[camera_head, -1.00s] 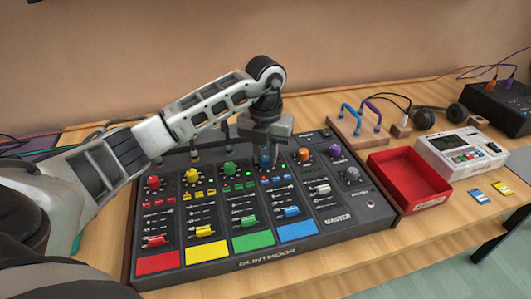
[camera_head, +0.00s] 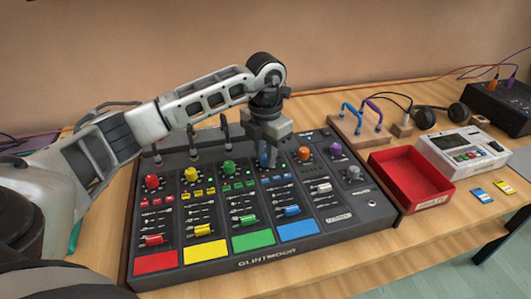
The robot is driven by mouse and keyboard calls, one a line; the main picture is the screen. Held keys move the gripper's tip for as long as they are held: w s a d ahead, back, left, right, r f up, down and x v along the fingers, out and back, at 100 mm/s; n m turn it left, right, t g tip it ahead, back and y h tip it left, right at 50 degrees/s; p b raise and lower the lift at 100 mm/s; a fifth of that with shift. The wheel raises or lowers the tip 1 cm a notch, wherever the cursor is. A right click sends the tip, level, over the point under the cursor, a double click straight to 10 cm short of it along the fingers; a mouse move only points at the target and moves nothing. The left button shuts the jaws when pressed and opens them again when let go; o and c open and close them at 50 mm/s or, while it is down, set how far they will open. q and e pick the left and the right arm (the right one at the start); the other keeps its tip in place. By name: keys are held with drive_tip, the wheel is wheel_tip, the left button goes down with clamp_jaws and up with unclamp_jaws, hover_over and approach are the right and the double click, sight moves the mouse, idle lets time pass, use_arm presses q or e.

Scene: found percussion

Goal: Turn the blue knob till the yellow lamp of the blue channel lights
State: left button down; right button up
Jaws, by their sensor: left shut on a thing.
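The mixing desk (camera_head: 262,258) has coloured channel strips with a knob at the top of each. The blue knob (camera_head: 264,160) tops the blue channel, between the green knob (camera_head: 229,167) and the orange knob (camera_head: 305,154). My left gripper (camera_head: 268,155) points down from above and is shut on the blue knob, which it partly hides. Small lamps (camera_head: 271,179) sit below the blue knob. They are too small to tell whether the yellow one is lit. The blue pad (camera_head: 297,231) marks the channel's front end. My right gripper is not in view.
A red open box (camera_head: 409,178) stands right of the desk, with a white device (camera_head: 464,152) beyond it. A wooden stand with blue and purple hooks (camera_head: 358,128) and dark headphones (camera_head: 440,116) are behind. Two small cards (camera_head: 492,191) lie on the table at the right.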

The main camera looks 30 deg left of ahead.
sight(265, 157)
use_arm(q)
drive_tip(key=shift+r, duration=0.1)
idle(0.4)
drive_tip(key=c, duration=1.2)
unclamp_jaws()
drive_tip(key=shift+c, duration=0.2)
wheel_tip(265, 157, up, 16)
drive_tip(key=p, duration=0.1)
